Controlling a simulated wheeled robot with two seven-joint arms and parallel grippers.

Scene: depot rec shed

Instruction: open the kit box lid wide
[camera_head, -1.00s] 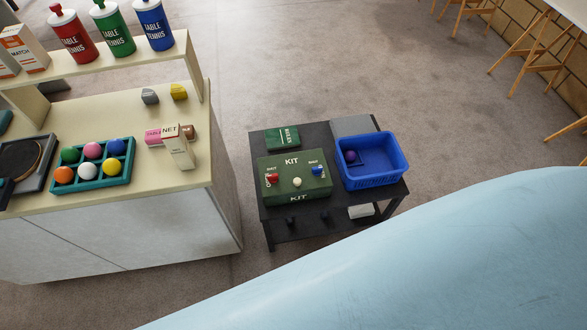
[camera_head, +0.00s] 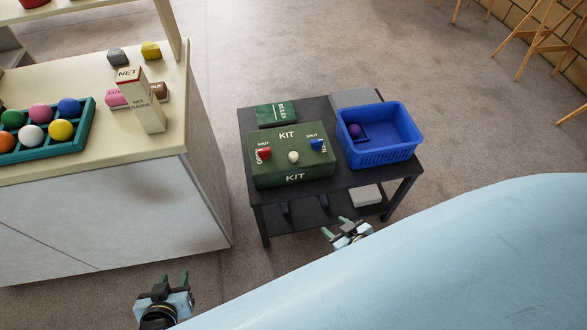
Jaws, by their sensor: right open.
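The green kit box (camera_head: 275,171) sits on a black low table, marked KIT on top and front. Its lid (camera_head: 287,136) lies flat and looks shut. On the lid are a red knob (camera_head: 264,153), a white knob (camera_head: 293,157) and a blue knob (camera_head: 316,145), with small SHUT and OPEN labels, partly hidden. My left gripper (camera_head: 176,277) is open and empty, low in the picture, left of and nearer than the table. My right gripper (camera_head: 335,227) is open and empty, in front of the table's near edge, apart from the box.
A blue basket (camera_head: 378,156) with a purple ball (camera_head: 354,131) stands right of the box. A green RULES box (camera_head: 276,115) lies behind it. The black table (camera_head: 345,181) has a lower shelf with a white box (camera_head: 366,195). A cream-topped counter (camera_head: 150,150) stands at left.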

